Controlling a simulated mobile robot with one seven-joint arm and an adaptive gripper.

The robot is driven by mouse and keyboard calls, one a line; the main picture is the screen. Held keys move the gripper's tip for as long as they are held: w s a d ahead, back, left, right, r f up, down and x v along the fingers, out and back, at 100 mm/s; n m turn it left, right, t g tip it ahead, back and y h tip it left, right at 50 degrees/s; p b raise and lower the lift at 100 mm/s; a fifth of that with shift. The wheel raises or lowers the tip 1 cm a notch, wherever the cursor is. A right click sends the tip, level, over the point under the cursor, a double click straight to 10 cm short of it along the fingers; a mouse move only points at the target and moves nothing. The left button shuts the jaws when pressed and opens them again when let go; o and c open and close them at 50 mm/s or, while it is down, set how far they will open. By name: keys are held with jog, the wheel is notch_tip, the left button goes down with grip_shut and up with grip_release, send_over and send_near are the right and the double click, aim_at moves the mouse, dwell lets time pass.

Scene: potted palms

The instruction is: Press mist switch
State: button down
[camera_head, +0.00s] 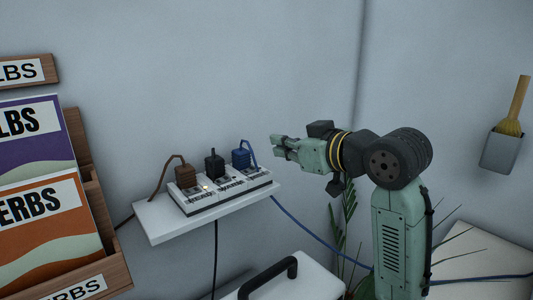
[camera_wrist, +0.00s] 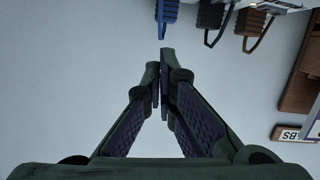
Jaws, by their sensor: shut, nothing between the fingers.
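A white power strip (camera_head: 228,199) with labelled switches lies on a small white wall shelf (camera_head: 160,226) in the head view. A brown plug (camera_head: 186,176), a black plug (camera_head: 214,164) and a blue plug (camera_head: 240,158) stand in it. A small light glows by the brown plug's switch; the labels are too small to read, so I cannot tell which is the mist switch. My gripper (camera_head: 277,146) is shut and empty, to the right of the blue plug and slightly higher, apart from the strip. In the wrist view my gripper's fingertips (camera_wrist: 163,58) lie below the blue plug (camera_wrist: 166,12).
Wooden racks with purple (camera_head: 35,135) and orange (camera_head: 48,230) packets stand at the left. A black handle (camera_head: 268,277) sits on a white surface below. A brush in a grey holder (camera_head: 501,152) hangs right. Cables and palm leaves lie below my arm.

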jog(key=p, duration=0.2)
send_over(249, 170)
jog(key=d, duration=0.2)
jog(key=shift+s+a+f, duration=0.1)
jog(key=shift+s+f, duration=0.05)
jog(key=shift+f, duration=0.4)
jog(key=shift+s+f, duration=0.15)
jog(key=shift+f, duration=0.4)
jog(key=f, duration=0.3)
jog(key=shift+d+f+p, duration=0.25)
jog(key=shift+d+p, duration=0.05)
jog(key=shift+f, duration=0.3)
jog(key=shift+w+f, duration=0.1)
